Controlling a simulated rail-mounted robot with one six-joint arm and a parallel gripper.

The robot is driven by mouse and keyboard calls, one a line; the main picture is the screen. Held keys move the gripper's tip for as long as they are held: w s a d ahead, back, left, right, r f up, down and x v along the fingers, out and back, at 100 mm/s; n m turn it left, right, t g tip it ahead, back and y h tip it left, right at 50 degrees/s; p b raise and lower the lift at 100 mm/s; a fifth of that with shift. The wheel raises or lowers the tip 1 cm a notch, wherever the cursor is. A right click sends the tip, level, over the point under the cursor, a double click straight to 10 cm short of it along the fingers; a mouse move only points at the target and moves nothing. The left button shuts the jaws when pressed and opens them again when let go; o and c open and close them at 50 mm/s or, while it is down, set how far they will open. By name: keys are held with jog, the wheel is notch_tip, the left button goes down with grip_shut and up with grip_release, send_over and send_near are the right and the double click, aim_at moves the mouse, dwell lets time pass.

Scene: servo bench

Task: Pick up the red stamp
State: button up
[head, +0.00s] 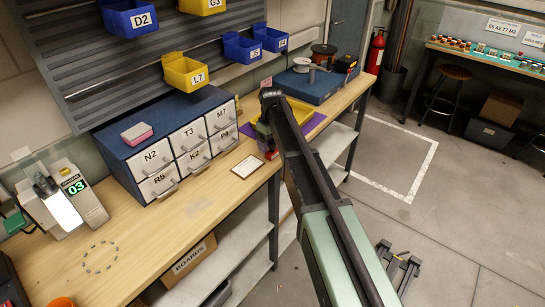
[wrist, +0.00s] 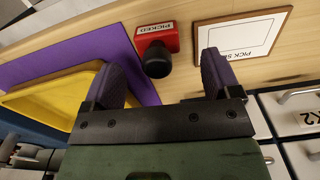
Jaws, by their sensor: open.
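The red stamp (wrist: 170,32) lies on the wooden bench in the wrist view, with a white label reading PICKED and a round black handle (wrist: 157,60) toward me. In the head view a small red part of the stamp (head: 272,155) shows beside my arm. My gripper (wrist: 166,66) is open and empty in the wrist view. Its two purple-grey fingers stand to the left and right of the black handle, with a gap on each side. I cannot tell how far above the bench the fingertips are.
A yellow tray (wrist: 50,98) on a purple mat (wrist: 88,47) lies left of the stamp in the wrist view. A framed card (wrist: 240,35) lies right of it. White-fronted drawers (head: 188,137) stand behind the card.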

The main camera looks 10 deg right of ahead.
aim_at(272, 150)
notch_tip(272, 150, down, 5)
jog(key=b, duration=0.4)
jog(key=shift+d, duration=0.15)
jog(key=shift+r, duration=0.2)
jog(key=c, duration=1)
jog(key=shift+r, duration=0.1)
notch_tip(272, 150, up, 20)
jog(key=p, duration=2)
